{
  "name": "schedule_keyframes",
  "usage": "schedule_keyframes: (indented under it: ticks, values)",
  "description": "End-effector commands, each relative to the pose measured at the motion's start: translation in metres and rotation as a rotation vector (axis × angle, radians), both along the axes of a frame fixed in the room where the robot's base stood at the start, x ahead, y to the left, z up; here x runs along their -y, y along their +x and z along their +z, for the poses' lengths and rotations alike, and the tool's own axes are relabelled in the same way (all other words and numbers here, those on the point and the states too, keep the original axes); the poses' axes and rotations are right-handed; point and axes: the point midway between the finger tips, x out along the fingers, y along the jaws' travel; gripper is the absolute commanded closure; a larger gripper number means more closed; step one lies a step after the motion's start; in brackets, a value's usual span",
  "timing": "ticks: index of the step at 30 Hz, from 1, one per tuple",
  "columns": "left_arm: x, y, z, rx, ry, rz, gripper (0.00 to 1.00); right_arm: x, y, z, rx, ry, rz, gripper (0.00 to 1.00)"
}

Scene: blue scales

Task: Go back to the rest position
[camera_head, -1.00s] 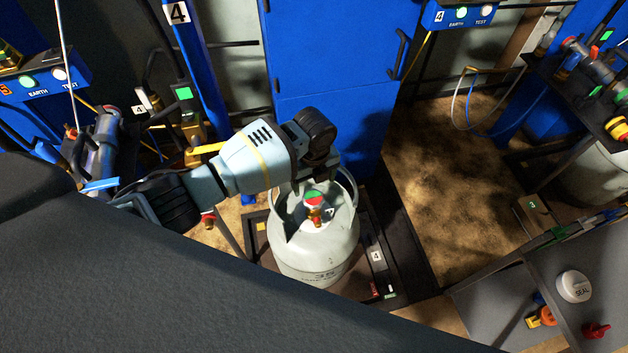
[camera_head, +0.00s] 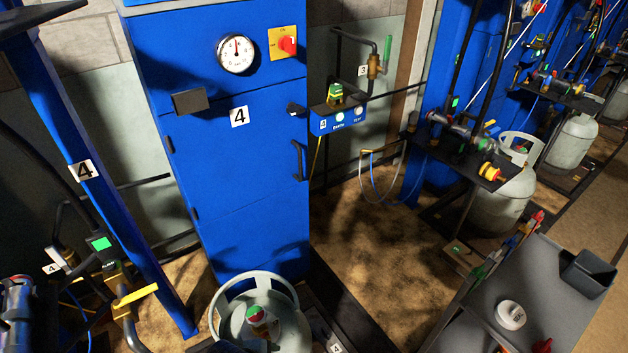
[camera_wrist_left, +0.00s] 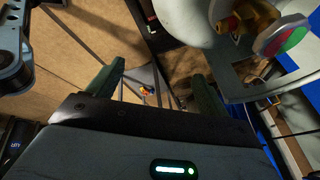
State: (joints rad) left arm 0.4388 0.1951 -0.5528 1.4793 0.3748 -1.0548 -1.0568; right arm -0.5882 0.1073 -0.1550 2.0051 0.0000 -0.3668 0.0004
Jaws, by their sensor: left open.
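My left gripper (camera_wrist_left: 155,87) shows in the left wrist view. Its two fingers are apart, with nothing between them. The grey gas cylinder (camera_head: 232,327) stands at the bottom of the head view, in front of the blue cabinet numbered 4 (camera_head: 225,165). The cylinder's valve, with a red and green top (camera_head: 257,314), sits inside its collar. In the left wrist view the valve (camera_wrist_left: 287,42) is at the upper right, beside and apart from the gripper. The left gripper does not show clearly in the head view. My right gripper is in neither current view.
A blue post (camera_head: 100,200) stands left of the cabinet. A box with EARTH and TEST lights (camera_head: 338,117) is on the cabinet's right. A grey table (camera_head: 540,300) with a white SEAL knob (camera_head: 511,314) is at the lower right. Bare floor (camera_head: 345,215) lies between.

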Motion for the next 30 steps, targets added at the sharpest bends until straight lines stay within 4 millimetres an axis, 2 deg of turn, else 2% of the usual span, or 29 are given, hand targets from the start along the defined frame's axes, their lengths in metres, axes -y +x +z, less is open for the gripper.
schedule_keyframes:
  ticks: [1,8,14,21,25,30]
  values:
    - [0.001,-0.016,0.004,0.001,-0.038,0.078,0.21,0.001,0.005,0.008,0.013,-0.001,0.000,0.64]
    - [-0.012,-0.073,0.017,0.012,-0.190,0.447,0.21,0.003,0.014,0.027,0.043,-0.005,0.004,0.64]
    - [-0.038,-0.122,0.040,0.034,-0.312,0.754,0.21,0.005,0.019,0.041,0.061,-0.011,0.007,0.64]
    - [-0.080,-0.177,0.079,0.085,-0.444,1.066,0.21,0.006,0.033,0.061,0.105,-0.014,0.009,0.64]
    - [-0.096,-0.197,0.096,0.108,-0.494,1.167,0.21,0.007,0.040,0.069,0.125,-0.014,0.008,0.64]
    - [-0.106,-0.209,0.106,0.123,-0.523,1.224,0.21,0.007,0.042,0.072,0.132,-0.014,0.008,0.64]
